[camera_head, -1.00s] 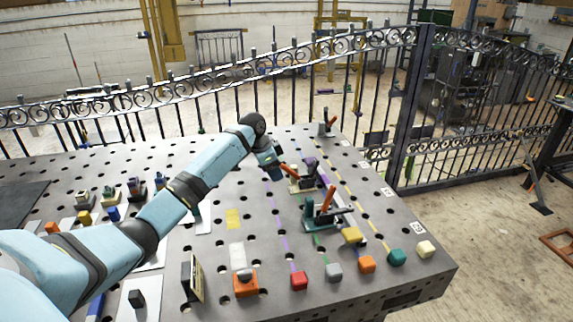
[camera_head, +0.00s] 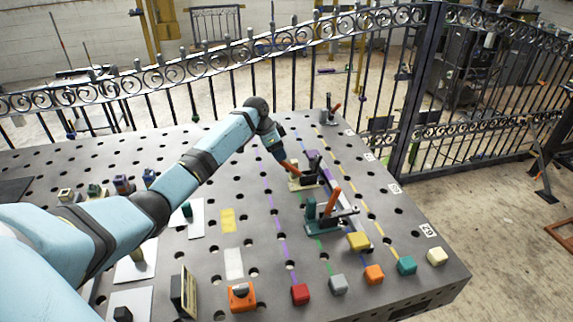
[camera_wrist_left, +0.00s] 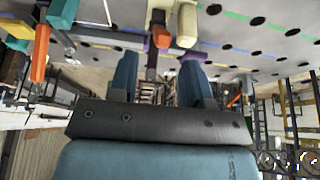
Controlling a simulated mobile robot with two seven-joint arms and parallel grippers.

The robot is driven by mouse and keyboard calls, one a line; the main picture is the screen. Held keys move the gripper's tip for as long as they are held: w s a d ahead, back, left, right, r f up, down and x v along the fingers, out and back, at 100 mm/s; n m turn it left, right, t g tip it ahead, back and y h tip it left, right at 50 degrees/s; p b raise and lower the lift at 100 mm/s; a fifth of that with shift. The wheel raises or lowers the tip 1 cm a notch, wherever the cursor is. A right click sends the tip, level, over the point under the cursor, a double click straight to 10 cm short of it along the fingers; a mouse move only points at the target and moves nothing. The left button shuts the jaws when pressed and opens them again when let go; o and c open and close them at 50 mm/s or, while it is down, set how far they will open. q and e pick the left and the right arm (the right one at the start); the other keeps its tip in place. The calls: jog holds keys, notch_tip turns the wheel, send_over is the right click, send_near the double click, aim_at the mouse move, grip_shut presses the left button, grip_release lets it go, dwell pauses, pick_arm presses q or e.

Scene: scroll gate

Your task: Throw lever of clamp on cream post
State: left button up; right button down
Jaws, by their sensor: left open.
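The clamp on the cream post (camera_head: 296,186) stands right of centre on the table in the head view, with dark and purple parts and an orange lever (camera_head: 289,167) tilted up to the left. My left gripper (camera_head: 280,157) is at the lever's raised end; its fingertips are hard to make out there. In the left wrist view the gripper (camera_wrist_left: 160,65) is open, with blue fingers on either side. The orange lever end (camera_wrist_left: 162,38) shows between them in the picture, the cream post (camera_wrist_left: 187,22) just beyond. Contact cannot be told. My right gripper is not in view.
A teal clamp (camera_head: 322,220) with an upright orange lever stands nearer on the table. Another clamp (camera_head: 331,115) stands at the far edge. Several coloured blocks, including a red one (camera_head: 300,294), line the front edge. A metal fence (camera_head: 300,70) runs behind.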

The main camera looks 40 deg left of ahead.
aim_at(286, 168)
pick_arm(q)
jog(key=x, duration=0.7)
jog(key=shift+f, duration=0.2)
grip_shut()
